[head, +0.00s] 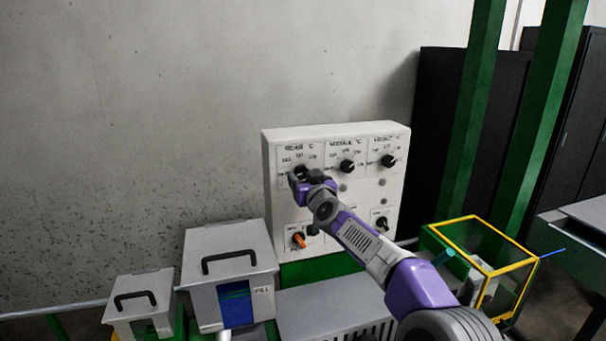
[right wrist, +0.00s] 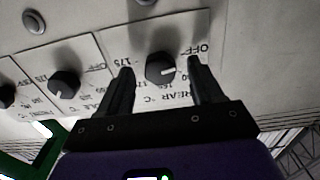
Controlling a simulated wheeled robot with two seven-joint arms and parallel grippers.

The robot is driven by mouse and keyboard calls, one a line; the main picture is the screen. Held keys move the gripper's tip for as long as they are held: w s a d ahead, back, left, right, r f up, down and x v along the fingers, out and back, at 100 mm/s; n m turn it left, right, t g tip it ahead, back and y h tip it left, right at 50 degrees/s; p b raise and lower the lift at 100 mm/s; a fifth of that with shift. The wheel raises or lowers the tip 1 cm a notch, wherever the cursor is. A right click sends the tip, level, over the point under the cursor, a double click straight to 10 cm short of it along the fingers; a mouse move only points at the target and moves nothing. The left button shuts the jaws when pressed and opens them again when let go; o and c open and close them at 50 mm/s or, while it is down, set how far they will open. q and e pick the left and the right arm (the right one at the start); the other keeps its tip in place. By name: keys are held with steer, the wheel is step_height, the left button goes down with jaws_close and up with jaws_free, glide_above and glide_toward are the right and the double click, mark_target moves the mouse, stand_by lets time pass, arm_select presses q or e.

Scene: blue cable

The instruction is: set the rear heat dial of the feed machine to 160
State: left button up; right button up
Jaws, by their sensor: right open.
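The control panel (head: 273,200) of the feed machine is white, with three black dials along its top row. The rear heat dial (head: 301,171) is the leftmost, partly hidden by my right gripper (head: 298,179). In the right wrist view, which is upside down, the rear dial (right wrist: 158,67) sits between the two dark fingers of my right gripper (right wrist: 160,75). The fingers are open, one on each side of it, with gaps visible. My left gripper is not in view.
The middle dial (head: 346,166) and the right dial (head: 388,160) are close beside. An orange-handled switch (head: 299,240) is below. A lidded grey bin (head: 230,262) stands left, and a yellow-framed box (head: 485,262) right.

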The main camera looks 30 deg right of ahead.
steer(key=shift+x, duration=0.8)
steer(key=shift+c, duration=0.4)
steer(key=c, duration=1)
steer(key=shift+m, duration=0.3)
steer(key=m, duration=0.9)
steer(key=shift+b, duration=0.3)
steer(key=shift+m, duration=0.3)
